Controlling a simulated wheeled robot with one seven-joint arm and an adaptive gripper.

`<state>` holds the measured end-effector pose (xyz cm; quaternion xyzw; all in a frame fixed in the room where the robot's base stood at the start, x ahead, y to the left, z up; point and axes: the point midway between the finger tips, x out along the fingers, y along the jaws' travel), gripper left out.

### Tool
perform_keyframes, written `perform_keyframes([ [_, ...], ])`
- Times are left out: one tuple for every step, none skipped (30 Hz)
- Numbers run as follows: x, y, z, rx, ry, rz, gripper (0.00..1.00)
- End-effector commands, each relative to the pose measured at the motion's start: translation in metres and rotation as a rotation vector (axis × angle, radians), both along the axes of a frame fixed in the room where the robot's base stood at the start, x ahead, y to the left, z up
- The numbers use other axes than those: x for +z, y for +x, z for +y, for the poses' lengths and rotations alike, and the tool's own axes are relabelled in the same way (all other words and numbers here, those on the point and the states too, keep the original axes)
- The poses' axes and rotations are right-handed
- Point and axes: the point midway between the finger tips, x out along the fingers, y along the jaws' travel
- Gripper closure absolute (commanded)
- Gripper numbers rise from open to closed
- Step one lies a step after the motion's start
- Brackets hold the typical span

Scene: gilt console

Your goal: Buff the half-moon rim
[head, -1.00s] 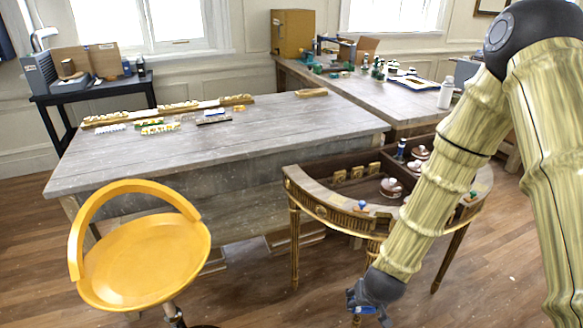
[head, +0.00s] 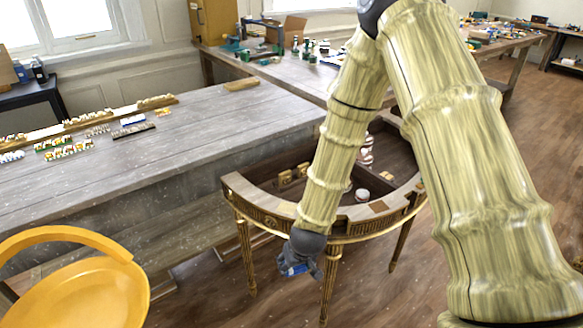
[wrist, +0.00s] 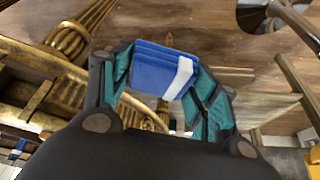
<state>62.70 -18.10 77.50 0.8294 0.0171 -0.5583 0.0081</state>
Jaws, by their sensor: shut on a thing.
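The half-moon console (head: 281,212) stands in the middle of the head view, with a gilt curved rim, fluted gilt legs and a dark recessed top. My gripper (head: 300,268) is in front of the rim's curved front, low and close to it; whether it touches cannot be told. In the wrist view my gripper (wrist: 160,85) is shut on a blue block with a white band (wrist: 155,70), held between teal finger pads. Gilt legs and part of the rim (wrist: 40,55) show behind it. My arm hides part of the console's middle and top.
A yellow chair (head: 80,295) is at the lower left. Small white-topped jars (head: 361,195) sit inside the console. Wooden floor is open at right.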

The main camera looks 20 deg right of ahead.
Motion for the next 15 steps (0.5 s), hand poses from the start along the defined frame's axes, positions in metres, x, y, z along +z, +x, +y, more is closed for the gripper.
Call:
perform_keyframes([
  [0.021,0.014,-0.002,0.016,0.002,-0.005,0.59],
  [0.029,0.023,-0.004,0.028,0.003,-0.007,0.59],
  [0.039,0.033,-0.006,0.045,0.005,-0.006,0.59],
  [0.047,0.041,-0.007,0.06,0.006,-0.005,0.59],
  [0.054,0.049,-0.009,0.072,0.007,-0.005,0.59],
  [0.063,0.059,-0.012,0.091,0.007,-0.004,0.59],
  [0.07,0.066,-0.014,0.103,0.008,-0.004,0.59],
  [0.077,0.072,-0.016,0.116,0.008,-0.004,0.59],
  [0.087,0.081,-0.018,0.132,0.008,-0.004,0.59],
  [0.094,0.088,-0.021,0.144,0.009,-0.005,0.59],
  [0.101,0.094,-0.023,0.157,0.009,-0.005,0.59],
  [0.111,0.103,-0.026,0.173,0.007,-0.005,0.59],
  [0.119,0.109,-0.028,0.186,0.007,-0.006,0.59],
  [0.126,0.115,-0.03,0.199,0.007,-0.005,0.59],
  [0.135,0.123,-0.032,0.215,0.007,-0.005,0.59],
])
